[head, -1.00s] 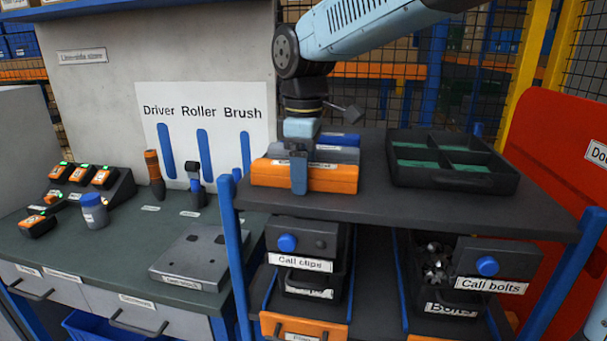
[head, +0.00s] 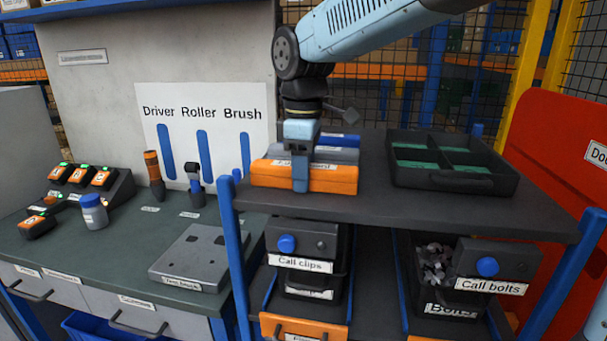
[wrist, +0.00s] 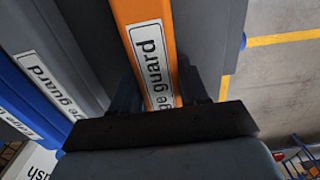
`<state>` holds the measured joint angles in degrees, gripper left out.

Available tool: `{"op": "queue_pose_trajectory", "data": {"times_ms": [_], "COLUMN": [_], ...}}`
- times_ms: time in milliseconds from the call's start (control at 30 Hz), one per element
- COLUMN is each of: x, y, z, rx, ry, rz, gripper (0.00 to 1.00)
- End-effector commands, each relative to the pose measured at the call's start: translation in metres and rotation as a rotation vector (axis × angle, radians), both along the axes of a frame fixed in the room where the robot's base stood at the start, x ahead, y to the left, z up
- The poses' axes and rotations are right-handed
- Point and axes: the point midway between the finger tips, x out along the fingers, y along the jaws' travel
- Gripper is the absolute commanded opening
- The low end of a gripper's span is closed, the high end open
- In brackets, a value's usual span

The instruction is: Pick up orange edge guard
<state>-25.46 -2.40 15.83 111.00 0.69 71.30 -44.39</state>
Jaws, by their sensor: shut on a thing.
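The orange edge guard (head: 325,178) is a long orange block with a white label, lying on the dark top shelf in the head view. My gripper (head: 300,172) is lowered over it from above, one finger showing on its front face. In the wrist view the orange edge guard (wrist: 143,25) runs between my gripper's fingers (wrist: 165,95), which are shut on it, one on each side. A grey edge guard (head: 338,154) lies right behind it, and a blue one (head: 340,139) behind that. Whether the orange one is clear of the shelf, I cannot tell.
A dark tray with green-lined compartments (head: 455,163) stands on the shelf (head: 400,208) to the right. Below are bins marked clips and bolts. A workbench (head: 110,250) with tools is at left, and a red panel (head: 560,180) at right.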

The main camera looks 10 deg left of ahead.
Motion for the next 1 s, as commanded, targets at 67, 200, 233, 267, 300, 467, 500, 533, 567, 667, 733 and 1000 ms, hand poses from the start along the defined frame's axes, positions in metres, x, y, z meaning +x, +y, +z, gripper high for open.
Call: {"op": "queue_pose_trajectory", "data": {"times_ms": [67, 200, 233, 267, 300, 467, 500, 533, 567, 667, 733, 1000], "x": [0.0, 0.0, 0.0, 0.0, 0.0, -0.018, -0.024, -0.029, -0.034, -0.051, -0.066, -0.109], "y": [0.0, 0.001, 0.001, 0.001, 0.001, -0.007, -0.01, -0.012, -0.014, -0.021, -0.027, -0.045], "z": [0.001, 0.01, 0.014, 0.018, 0.024, 0.054, 0.063, 0.07, 0.076, 0.096, 0.101, 0.121], "rx": [0.0, 0.002, 0.002, 0.002, 0.003, 0.002, 0.003, 0.003, 0.003, 0.003, 0.002, 0.002], "ry": [0.0, -0.002, -0.002, -0.002, -0.003, -0.005, -0.006, -0.006, -0.005, -0.004, -0.004, -0.002], "rz": [0.0, 0.001, 0.001, 0.001, 0.001, 0.001, 0.001, 0.001, 0.001, 0.001, 0.002, 0.002], "gripper": [0.13, 0.13, 0.13, 0.13, 0.13, 0.13, 0.13, 0.13, 0.13, 0.13, 0.13, 0.13]}}
